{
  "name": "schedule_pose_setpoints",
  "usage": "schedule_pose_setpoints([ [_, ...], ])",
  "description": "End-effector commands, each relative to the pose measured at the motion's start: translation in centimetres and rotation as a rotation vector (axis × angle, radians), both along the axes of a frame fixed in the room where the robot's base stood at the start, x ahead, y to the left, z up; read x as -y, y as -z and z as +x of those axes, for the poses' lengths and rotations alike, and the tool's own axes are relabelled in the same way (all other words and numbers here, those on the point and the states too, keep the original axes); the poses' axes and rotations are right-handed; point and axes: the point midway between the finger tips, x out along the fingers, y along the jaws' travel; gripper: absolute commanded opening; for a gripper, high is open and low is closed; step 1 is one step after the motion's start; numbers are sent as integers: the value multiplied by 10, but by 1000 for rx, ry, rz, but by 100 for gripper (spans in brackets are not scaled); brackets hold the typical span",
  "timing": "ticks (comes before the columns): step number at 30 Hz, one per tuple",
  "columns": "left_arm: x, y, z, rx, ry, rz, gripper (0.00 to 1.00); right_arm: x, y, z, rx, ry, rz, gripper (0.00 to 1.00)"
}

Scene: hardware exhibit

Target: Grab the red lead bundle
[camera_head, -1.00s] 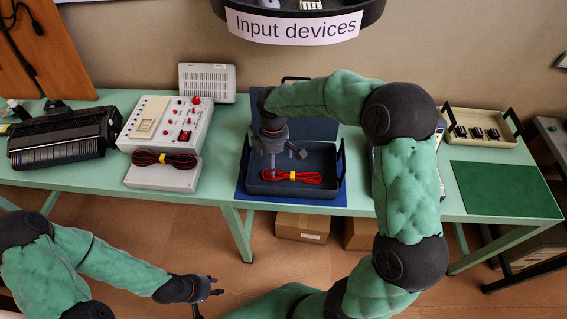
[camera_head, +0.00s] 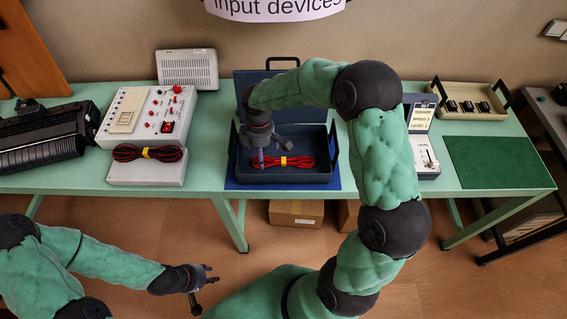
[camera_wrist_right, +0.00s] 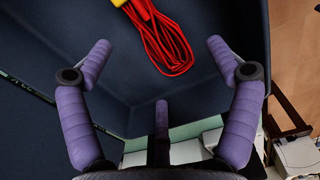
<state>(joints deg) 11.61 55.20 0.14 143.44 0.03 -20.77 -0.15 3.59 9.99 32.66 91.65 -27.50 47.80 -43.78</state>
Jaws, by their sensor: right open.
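The red lead bundle (camera_head: 300,162) lies coiled with a yellow tie in the dark blue tray (camera_head: 330,172). In the right wrist view the bundle (camera_wrist_right: 166,45) shows at the top, partly cut off. My right gripper (camera_head: 268,155) is over the left part of the tray, beside the bundle's left end. In the wrist view its purple fingers (camera_wrist_right: 155,75) are spread wide, with nothing between them. My left gripper (camera_head: 207,285) is open and empty in front of the table, away from the tray.
Another lead bundle (camera_head: 128,153), dark and red with a yellow tie, lies on a grey box (camera_head: 145,174) to the left. A control panel (camera_head: 145,115) stands behind it. The tray has raised sides and sits on a blue mat (camera_head: 235,184). A green mat (camera_head: 495,162) at right is clear.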

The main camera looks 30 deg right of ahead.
Motion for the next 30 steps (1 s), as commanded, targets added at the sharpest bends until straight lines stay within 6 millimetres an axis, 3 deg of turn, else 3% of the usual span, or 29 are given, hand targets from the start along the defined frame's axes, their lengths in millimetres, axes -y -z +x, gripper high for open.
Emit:
schedule_pose_setpoints([
  [1, 0, 8, 0, 0, 0, 0, 36, 1, 12, 0, -3, 1, 1, 90],
  [4, 0, 12, 0, 0, 0, 0, 36, 0, 25, 0, -2, 0, 0, 90],
  [12, 0, 12, 0, 0, 0, 0, 36, 0, 28, 0, 0, 0, 0, 90],
  [14, 0, 11, 0, 0, 0, 0, 36, 0, 28, 0, 0, 0, 0, 78],
  [19, 0, 12, 0, 0, 0, 0, 36, 0, 28, 0, 0, 0, 0, 30],
  [30, 0, 11, 0, 0, 0, 0, 36, 0, 27, 0, -1, 0, 1, 26],
])
